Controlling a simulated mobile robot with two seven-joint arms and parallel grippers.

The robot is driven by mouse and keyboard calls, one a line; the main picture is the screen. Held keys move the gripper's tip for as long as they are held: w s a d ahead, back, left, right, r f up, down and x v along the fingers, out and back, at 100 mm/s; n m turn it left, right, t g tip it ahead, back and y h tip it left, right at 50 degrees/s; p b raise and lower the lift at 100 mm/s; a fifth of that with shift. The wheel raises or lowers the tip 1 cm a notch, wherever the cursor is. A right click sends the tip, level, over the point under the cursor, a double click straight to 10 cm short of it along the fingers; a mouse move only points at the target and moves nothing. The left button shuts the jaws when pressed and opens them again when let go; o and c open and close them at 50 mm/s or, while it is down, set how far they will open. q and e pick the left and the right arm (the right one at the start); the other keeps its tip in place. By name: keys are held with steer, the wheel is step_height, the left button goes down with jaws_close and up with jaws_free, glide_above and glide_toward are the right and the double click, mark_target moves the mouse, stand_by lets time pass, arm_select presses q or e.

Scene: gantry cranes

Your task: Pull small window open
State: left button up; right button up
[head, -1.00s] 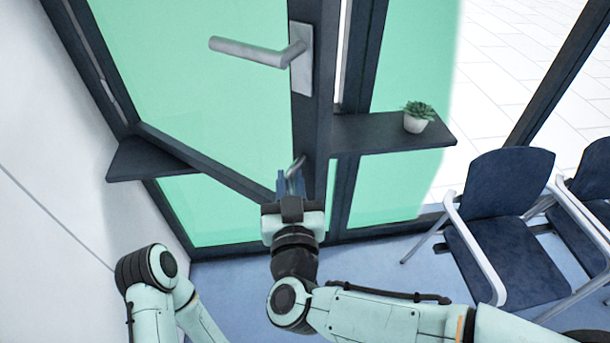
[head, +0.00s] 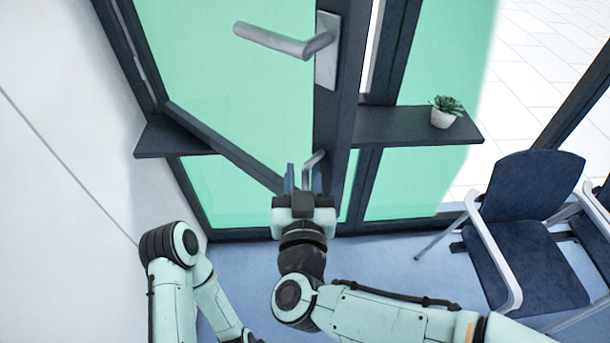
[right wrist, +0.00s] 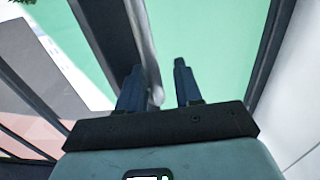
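The small window's green-tinted sash (head: 225,80) has a dark frame and stands ajar, its lower edge angled out over the dark sill. A large grey lever handle (head: 280,40) sits on its upright frame. A smaller metal handle (head: 313,165) is lower on the same upright. My right gripper (head: 304,178) is at the small handle, its blue fingers apart. In the right wrist view the open fingers (right wrist: 158,88) point at the frame. The small handle (right wrist: 151,60) shows close to the left finger; contact is unclear. My left arm is low at left; its gripper is not visible.
The dark sill (head: 400,125) carries a small potted plant (head: 445,112) at right. A blue chair (head: 525,230) with pale armrests stands to the right, with another behind it. A white wall (head: 60,130) closes off the left. Blue floor (head: 410,265) is clear below the window.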

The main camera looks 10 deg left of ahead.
steer(key=shift+d, duration=0.1)
steer(key=shift+s, duration=0.3)
arm_select(q)
steer(key=shift+s+f+b, duration=0.25)
steer(key=shift+f+b, duration=0.2)
steer(key=shift+f, duration=0.05)
steer(key=shift+s+f+b, duration=0.25)
steer(key=shift+f+b, duration=0.15)
steer(key=shift+f, duration=0.05)
arm_select(e)
steer(key=s+d, duration=0.2)
steer(key=s, duration=1)
steer(key=shift+s, duration=0.3)
steer(key=shift+d, duration=0.1)
